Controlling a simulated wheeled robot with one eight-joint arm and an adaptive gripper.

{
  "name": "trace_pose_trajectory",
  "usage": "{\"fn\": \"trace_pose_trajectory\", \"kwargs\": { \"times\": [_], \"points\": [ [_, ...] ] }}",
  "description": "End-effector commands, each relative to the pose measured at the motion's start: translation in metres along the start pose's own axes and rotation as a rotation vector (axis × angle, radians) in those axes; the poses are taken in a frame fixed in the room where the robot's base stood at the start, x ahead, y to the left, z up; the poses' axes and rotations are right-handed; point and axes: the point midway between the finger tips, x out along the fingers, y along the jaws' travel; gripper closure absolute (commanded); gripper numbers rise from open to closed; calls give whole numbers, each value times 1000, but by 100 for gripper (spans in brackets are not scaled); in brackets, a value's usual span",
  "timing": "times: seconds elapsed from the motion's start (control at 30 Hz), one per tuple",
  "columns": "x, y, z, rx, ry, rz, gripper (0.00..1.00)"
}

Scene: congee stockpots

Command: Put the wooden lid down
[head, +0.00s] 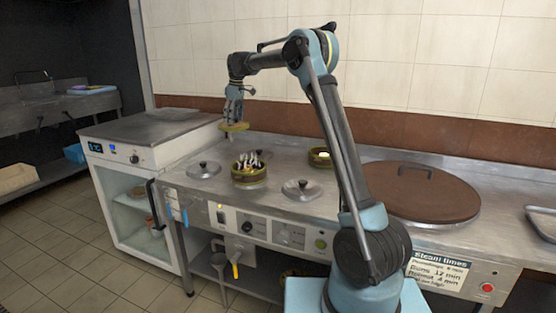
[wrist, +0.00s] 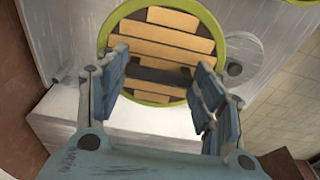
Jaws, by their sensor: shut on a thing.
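The wooden lid (wrist: 168,35) is round, with tan slats, a green rim and a dark bar handle across its middle. In the head view the lid (head: 234,127) is held up near the left end of the steel counter, seen nearly edge-on. My gripper (head: 234,95) is above it, pointing down. In the wrist view my gripper (wrist: 160,78) has its blue fingers on either side of the handle, shut on it. Whether the lid touches anything below cannot be told.
A basket (head: 249,176) with white items stands on the steel counter (head: 330,205), between two metal lids (head: 203,170) (head: 301,190). Another round basket (head: 319,157) is behind. A large brown lid (head: 415,192) covers the right side. A flat-topped cabinet (head: 150,135) stands at left.

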Motion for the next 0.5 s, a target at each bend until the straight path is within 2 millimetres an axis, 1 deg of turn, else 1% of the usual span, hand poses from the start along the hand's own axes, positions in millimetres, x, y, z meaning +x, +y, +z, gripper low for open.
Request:
{"fn": "trace_pose_trajectory", "kwargs": {
  "times": [0.03,0.3,0.5],
  "points": [
    [5,10,-7,0,0,0,63],
    [31,52,-34,-1,0,-1,63],
    [47,73,-46,-1,0,-2,63]
  ]
}}
